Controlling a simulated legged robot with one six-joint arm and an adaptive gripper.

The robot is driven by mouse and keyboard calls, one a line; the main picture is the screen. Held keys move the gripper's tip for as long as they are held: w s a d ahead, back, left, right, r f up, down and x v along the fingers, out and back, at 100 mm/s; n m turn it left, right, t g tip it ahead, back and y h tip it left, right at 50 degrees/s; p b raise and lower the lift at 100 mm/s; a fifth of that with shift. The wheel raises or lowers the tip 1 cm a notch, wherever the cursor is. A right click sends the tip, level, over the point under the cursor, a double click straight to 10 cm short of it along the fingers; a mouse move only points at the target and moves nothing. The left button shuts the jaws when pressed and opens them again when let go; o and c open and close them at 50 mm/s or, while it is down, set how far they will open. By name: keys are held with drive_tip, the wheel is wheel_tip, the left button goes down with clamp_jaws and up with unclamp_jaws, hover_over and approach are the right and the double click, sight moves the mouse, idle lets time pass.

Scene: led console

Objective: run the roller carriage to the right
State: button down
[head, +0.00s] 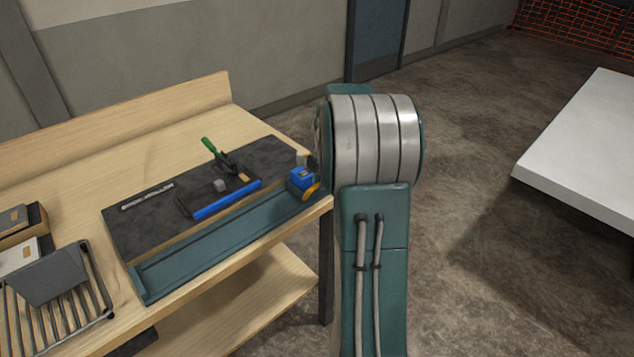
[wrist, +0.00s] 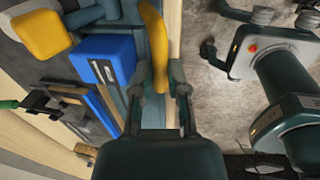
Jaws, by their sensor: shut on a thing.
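The roller carriage, a blue block (head: 302,178), sits near the right end of the long teal track (head: 225,246) on the bench. It also shows in the wrist view (wrist: 105,58). A yellow handle (wrist: 153,40) runs beside the blue block. In the head view the handle (head: 312,190) shows at the carriage's near right side. My gripper (wrist: 162,90) is shut on the handle's end, a dark finger on each side. In the head view my arm hides most of the gripper.
A dark mat (head: 135,227) behind the track holds a blue-edged frame (head: 228,200) and a green-handled tool (head: 209,145). A wire rack (head: 20,315) stands at the bench's left. A yellow block (wrist: 40,35) lies beyond the carriage. Open floor lies right of the bench.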

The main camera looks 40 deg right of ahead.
drive_tip(key=shift+d, duration=0.85)
drive_tip(key=c, duration=0.8)
unclamp_jaws()
drive_tip(key=shift+w+r, duration=0.1)
drive_tip(key=shift+o, duration=0.7)
drive_tip(key=shift+d, duration=0.15)
drive_tip(key=shift+r, duration=0.3)
wheel_tip(320, 180, up, 11)
drive_tip(key=s, duration=0.2)
drive_tip(key=shift+s+f, duration=0.1)
